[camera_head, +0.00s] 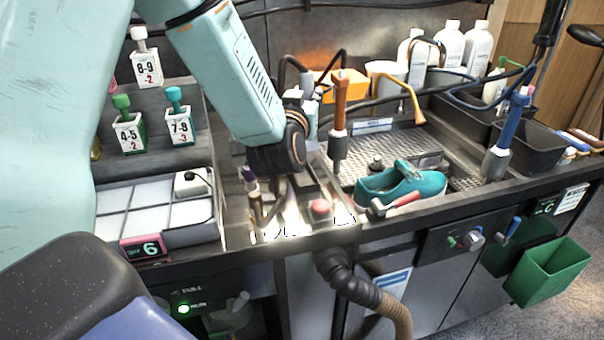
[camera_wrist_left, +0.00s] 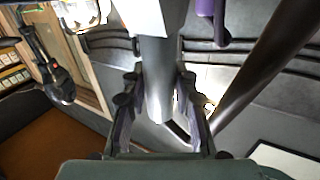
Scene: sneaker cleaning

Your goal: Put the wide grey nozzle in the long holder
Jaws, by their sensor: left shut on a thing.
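My left gripper (camera_head: 277,212) is over the metal counter, left of the red knob, partly lost in bright glare. In the left wrist view its fingers (camera_wrist_left: 156,95) are closed around a smooth grey tube-shaped piece (camera_wrist_left: 158,65), which looks like the wide grey nozzle. The piece runs between the two fingers, with a pale block above it in the picture. In the head view I cannot make out the held piece clearly. I cannot pick out the long holder with certainty. My right gripper is not in view.
A purple-topped piece (camera_head: 249,176) stands close left of the gripper. An orange-handled tool (camera_head: 340,105) stands upright to the right. A teal sneaker (camera_head: 400,186) lies on the grated tray. A blue-handled tool (camera_head: 512,125) is farther right. A white-tiled tray (camera_head: 150,221) is left.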

